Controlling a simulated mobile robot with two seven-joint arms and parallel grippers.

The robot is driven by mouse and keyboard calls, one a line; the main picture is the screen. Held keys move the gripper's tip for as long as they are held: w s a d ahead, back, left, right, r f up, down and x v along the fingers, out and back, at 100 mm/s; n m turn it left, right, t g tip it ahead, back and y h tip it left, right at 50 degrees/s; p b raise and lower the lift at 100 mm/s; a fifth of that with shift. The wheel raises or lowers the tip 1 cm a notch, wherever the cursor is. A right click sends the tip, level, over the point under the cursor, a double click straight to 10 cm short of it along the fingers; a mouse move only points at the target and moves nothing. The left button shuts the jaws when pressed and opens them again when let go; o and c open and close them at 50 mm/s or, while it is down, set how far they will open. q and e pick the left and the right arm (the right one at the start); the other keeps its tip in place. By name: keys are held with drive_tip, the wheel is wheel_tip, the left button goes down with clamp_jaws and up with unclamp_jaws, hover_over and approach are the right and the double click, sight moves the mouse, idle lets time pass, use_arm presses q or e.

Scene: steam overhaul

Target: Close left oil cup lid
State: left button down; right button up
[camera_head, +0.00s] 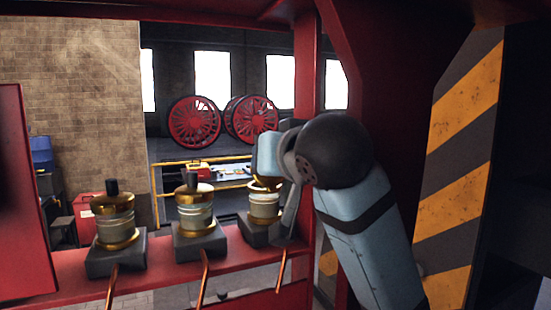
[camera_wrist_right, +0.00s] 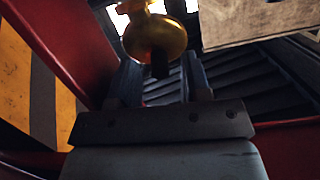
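Three brass oil cups stand in a row on a red beam, each on a dark block. The left oil cup (camera_head: 115,222) has its brass lid on top, with a dark knob pointing up. The middle oil cup (camera_head: 194,212) also carries a lid with a dark knob. The right oil cup (camera_head: 264,203) is partly hidden by my right arm. My right gripper (camera_wrist_right: 159,78) is open. In its wrist view, a brass lid (camera_wrist_right: 158,35) with a dark knob is by its parted fingers; contact cannot be told. My left gripper is not in view.
The red beam (camera_head: 180,271) runs below the cups, with copper pipes (camera_head: 205,280) hanging in front. A red panel (camera_head: 25,190) stands at the left. A red post and a yellow-black striped panel (camera_head: 455,180) bound the right side.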

drive_tip(key=v, duration=1.3)
drive_tip(key=shift+s, duration=0.3)
drive_tip(key=shift+d+r, duration=0.1)
drive_tip(key=shift+r, duration=0.05)
